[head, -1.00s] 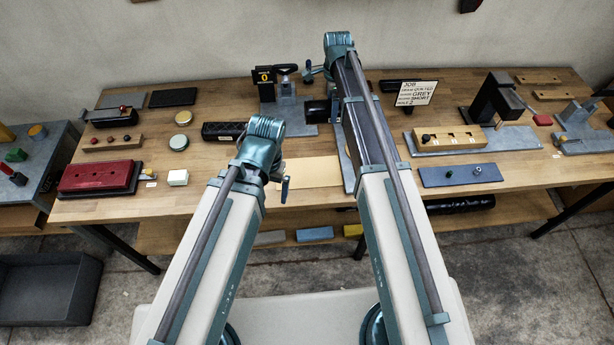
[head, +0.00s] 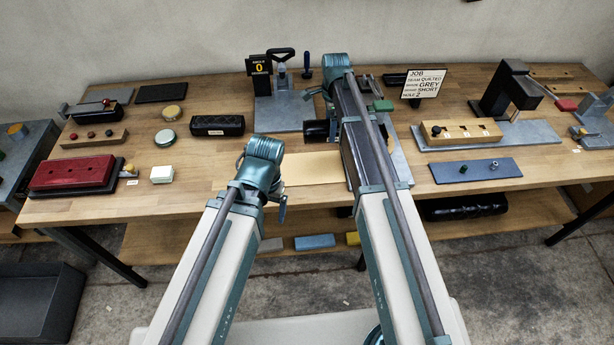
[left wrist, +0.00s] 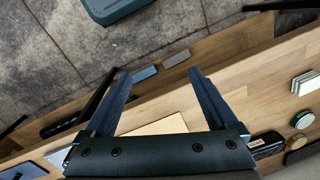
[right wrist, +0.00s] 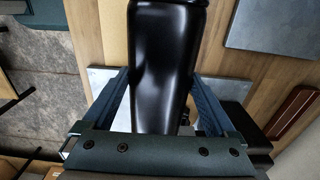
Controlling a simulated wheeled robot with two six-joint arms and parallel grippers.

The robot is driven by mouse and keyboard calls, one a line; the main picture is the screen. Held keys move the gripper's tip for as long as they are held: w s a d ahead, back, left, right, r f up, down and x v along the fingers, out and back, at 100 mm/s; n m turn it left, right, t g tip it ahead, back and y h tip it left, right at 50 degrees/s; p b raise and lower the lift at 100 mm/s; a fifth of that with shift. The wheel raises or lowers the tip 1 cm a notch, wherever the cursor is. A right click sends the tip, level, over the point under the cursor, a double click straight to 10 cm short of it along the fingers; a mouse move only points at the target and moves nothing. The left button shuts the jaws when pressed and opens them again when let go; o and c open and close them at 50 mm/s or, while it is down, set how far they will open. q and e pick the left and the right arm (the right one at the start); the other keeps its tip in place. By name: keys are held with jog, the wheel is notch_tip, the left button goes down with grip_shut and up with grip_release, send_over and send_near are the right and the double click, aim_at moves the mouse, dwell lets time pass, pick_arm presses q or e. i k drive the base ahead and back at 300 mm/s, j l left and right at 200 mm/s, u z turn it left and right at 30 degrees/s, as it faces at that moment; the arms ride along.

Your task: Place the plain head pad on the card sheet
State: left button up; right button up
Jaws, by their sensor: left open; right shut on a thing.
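The plain head pad is smooth, glossy and black. In the right wrist view the pad (right wrist: 160,50) lies lengthwise between the fingers of my right gripper (right wrist: 160,76), which is shut on it. In the head view one end of the pad (head: 316,131) shows left of my right arm, just beyond the card sheet; the rest is hidden. The card sheet (head: 312,168) is flat and tan, near the table's front edge, partly covered by my right arm. It also shows in the left wrist view (left wrist: 155,127). My left gripper (left wrist: 160,74) is open and empty, close to the sheet's left end.
A quilted black pad (head: 218,125) lies further left. A grey plate with an angle sign (head: 259,66) stands behind the held pad. The job card (head: 424,83), a wooden block (head: 460,133) and a blue plate (head: 476,170) are on the right. Bare wood lies left of the sheet.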

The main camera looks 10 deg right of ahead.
aim_at(307, 168)
jog(key=l+u, duration=0.2)
jog(key=u, duration=0.65)
jog(key=l+u, duration=0.3)
jog(key=l, duration=0.15)
jog(key=k+l+u, duration=0.1)
jog(key=l+u, duration=0.15)
jog(key=l, duration=0.15)
jog(key=k+l+u, duration=0.1)
jog(key=l+u, duration=0.2)
jog(key=k+l, duration=0.1)
jog(key=l, duration=0.5)
jog(key=k+l, duration=0.15)
jog(key=l, duration=0.15)
